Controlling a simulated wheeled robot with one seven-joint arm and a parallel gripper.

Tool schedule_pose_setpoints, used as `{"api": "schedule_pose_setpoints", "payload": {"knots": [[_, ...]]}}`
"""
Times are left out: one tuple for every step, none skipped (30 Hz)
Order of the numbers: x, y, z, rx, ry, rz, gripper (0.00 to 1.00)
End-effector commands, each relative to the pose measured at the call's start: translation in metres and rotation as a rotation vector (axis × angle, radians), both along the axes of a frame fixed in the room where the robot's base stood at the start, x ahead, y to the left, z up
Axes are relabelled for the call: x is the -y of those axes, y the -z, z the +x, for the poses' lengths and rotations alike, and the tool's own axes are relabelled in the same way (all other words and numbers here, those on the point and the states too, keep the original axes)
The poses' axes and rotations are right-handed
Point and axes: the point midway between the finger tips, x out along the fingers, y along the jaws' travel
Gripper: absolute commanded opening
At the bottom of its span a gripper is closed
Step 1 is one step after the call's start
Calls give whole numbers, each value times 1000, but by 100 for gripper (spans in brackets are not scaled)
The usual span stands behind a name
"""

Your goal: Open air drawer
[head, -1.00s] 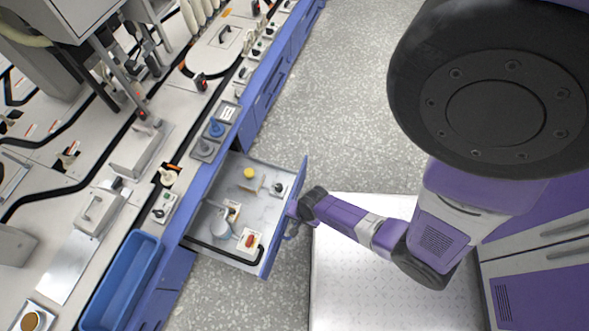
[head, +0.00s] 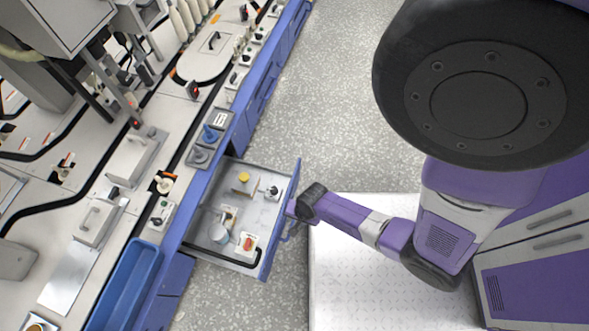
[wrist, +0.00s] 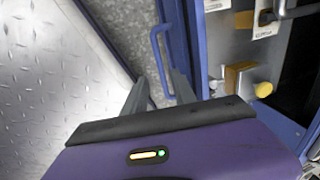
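The air drawer (head: 283,213) is pulled out of the blue cabinet, with its inside showing in the head view. It holds a yellow knob (head: 244,177), a red switch (head: 248,243) and other small fittings. Its blue bar handle (wrist: 156,57) is on the outer front face. My gripper (head: 291,208) is at the drawer front. In the wrist view, the fingers of my gripper (wrist: 160,92) are apart, with the near end of the handle between or just above them. I cannot tell whether they touch it.
The worktop has a blue bin (head: 125,287), several control switches along its edge, and machinery behind. A pale checkered plate (head: 380,280) lies right of the drawer, under my arm. Speckled floor (head: 335,90) is clear beyond the drawer.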

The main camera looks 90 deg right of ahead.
Motion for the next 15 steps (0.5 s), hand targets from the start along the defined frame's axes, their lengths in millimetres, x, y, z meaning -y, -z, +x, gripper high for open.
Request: {"api": "schedule_pose_setpoints", "payload": {"knots": [[0, -11, -2, 1, 0, -1, 33], [-1, -15, -2, 1, 0, -1, 33], [-1, -19, -4, 0, 0, 0, 33], [-1, -22, -4, 0, 0, 0, 33], [-1, -24, -4, 1, 0, 0, 33], [-1, -26, -4, 1, 0, 0, 33], [-1, -27, -5, 1, 0, 0, 33], [-2, -28, -5, 1, 0, 0, 33], [-2, -28, -5, 0, 0, 0, 33], [-2, -29, -5, 0, 0, 0, 33], [-2, -29, -5, 0, 0, 0, 33], [-2, -28, -5, 0, 0, 0, 33], [-2, -28, -5, 0, 0, 0, 33], [-2, -28, -5, 0, 0, 0, 33], [-2, -28, -5, 0, 0, 0, 33]]}}
